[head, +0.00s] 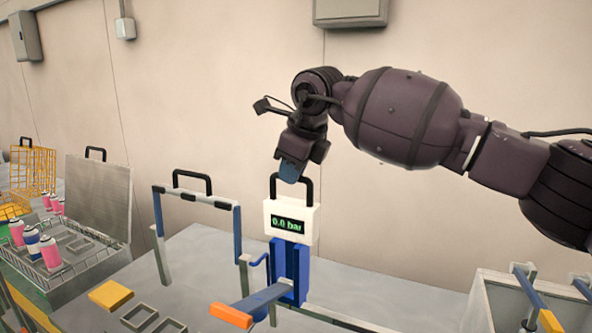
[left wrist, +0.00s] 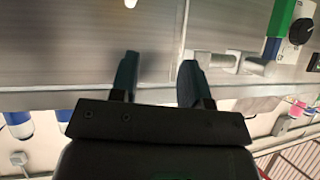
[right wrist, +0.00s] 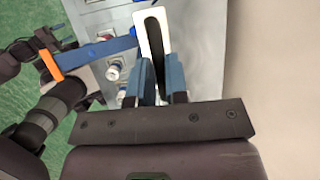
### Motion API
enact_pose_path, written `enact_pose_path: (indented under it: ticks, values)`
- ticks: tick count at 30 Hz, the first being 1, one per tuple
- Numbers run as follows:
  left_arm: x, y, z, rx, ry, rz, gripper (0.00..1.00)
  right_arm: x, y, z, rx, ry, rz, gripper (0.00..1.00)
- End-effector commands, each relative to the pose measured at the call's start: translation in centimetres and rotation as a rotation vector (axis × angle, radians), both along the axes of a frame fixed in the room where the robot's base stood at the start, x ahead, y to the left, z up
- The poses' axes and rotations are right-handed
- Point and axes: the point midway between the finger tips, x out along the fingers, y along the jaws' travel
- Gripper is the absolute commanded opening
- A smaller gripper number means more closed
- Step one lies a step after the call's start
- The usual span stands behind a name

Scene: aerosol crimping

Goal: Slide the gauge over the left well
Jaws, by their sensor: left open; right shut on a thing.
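The gauge (head: 292,222) is a white box reading "0.0 bar" with a black loop handle on top. My right gripper (head: 290,172) comes down from above and is shut on the handle. In the right wrist view my right gripper (right wrist: 160,78) has its fingers on both sides of the gauge's white and black top (right wrist: 152,35). My left gripper (left wrist: 158,80) is open and empty, seen only in the left wrist view. I cannot tell which recess is the left well.
A blue lever (head: 262,298) with an orange end reaches forward below the gauge. A handled gantry frame (head: 196,200) stands to its left. A yellow block (head: 110,294) and square grey frames (head: 139,313) lie on the bench. A rack with pink cans (head: 50,252) is further left.

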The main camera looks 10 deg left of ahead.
Motion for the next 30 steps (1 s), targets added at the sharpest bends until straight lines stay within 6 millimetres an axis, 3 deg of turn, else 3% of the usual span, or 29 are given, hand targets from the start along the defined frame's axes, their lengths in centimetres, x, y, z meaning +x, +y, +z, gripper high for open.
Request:
enact_pose_path:
  ticks: [4,5,9,20,30]
  values:
    - [0.1,0.0,0.1,-0.001,-0.002,-0.001,0.43,-0.1,0.3,0.3,0.01,-0.006,0.003,0.0]
    - [0.1,0.0,0.1,-0.001,-0.002,-0.001,0.43,-0.1,0.3,0.3,0.011,-0.006,0.003,0.19]
    - [0.3,-0.1,0.2,-0.001,-0.005,-0.001,0.43,-0.1,0.2,0.3,0.009,-0.005,0.003,0.4]
    - [0.6,-0.1,0.3,-0.001,-0.01,-0.003,0.43,-0.1,0.0,0.6,0.006,-0.004,0.002,0.4]
    - [0.4,-0.1,-0.2,-0.001,-0.006,-0.002,0.43,-1.5,-1.9,5.5,0.007,-0.007,0.001,0.4]
